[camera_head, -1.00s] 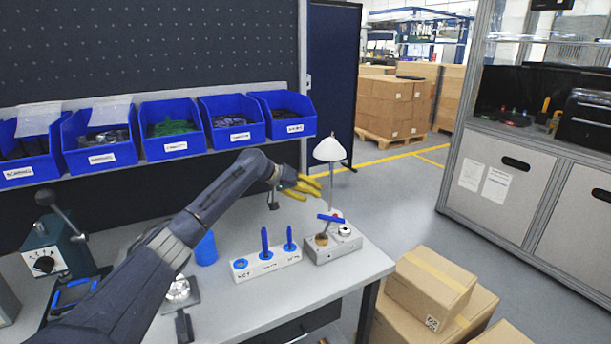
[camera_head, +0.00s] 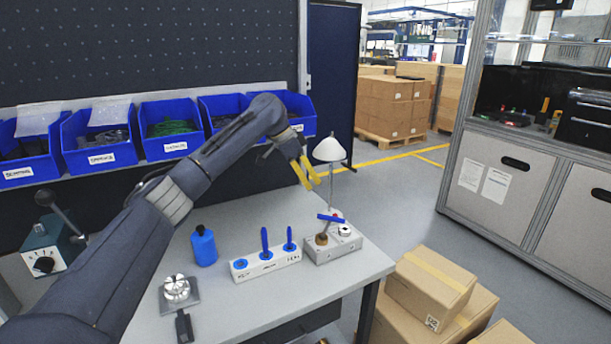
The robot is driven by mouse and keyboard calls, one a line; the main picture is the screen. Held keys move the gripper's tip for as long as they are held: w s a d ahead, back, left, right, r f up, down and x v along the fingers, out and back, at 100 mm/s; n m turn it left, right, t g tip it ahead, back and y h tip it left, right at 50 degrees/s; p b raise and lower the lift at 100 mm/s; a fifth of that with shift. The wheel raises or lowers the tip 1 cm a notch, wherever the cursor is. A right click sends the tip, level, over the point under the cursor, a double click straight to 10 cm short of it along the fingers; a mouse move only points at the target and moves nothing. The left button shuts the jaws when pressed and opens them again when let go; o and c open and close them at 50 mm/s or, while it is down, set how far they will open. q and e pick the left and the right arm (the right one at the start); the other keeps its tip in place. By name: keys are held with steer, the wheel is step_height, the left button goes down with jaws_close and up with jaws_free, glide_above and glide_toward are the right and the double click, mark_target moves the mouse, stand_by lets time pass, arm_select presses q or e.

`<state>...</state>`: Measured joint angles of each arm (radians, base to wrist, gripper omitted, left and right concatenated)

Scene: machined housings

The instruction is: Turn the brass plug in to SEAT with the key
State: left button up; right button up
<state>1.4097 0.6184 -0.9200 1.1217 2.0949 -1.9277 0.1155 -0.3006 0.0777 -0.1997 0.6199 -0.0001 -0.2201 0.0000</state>
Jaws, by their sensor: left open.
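The grey machined housing (camera_head: 345,250) sits at the right end of the bench. The brass plug (camera_head: 321,239) shows on its left part. A blue key handle (camera_head: 330,218) lies crosswise just above the plug; I cannot tell how deep the key sits in it. My left gripper (camera_head: 308,178) has yellow fingers, is open and empty, and hangs above and a little left of the key handle, pointing down. A white key block (camera_head: 280,262) next to the housing holds two upright blue keys, with a blue ring at its left end. My right gripper is not in view.
A white-shaded lamp (camera_head: 330,150) stands close behind the housing and near my fingers. A blue bottle (camera_head: 204,247) and a round metal fixture (camera_head: 178,290) stand left of the key block. Blue bins (camera_head: 170,128) line the shelf.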

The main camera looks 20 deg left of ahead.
arm_select(q)
steer(key=s+r+m+y, duration=0.1)
steer(key=s+r+m, duration=0.1)
steer(key=m, duration=0.1)
glide_toward(330, 220)
steer(key=shift+g, duration=0.3)
steer(key=x, duration=0.3)
steer(key=w+x, duration=0.1)
steer(key=x, duration=0.6)
steer(key=shift+w, duration=0.2)
jaws_close()
steer(key=shift+a, duration=0.1)
steer(key=shift+m+g, duration=0.6)
steer(key=shift+m, duration=0.7)
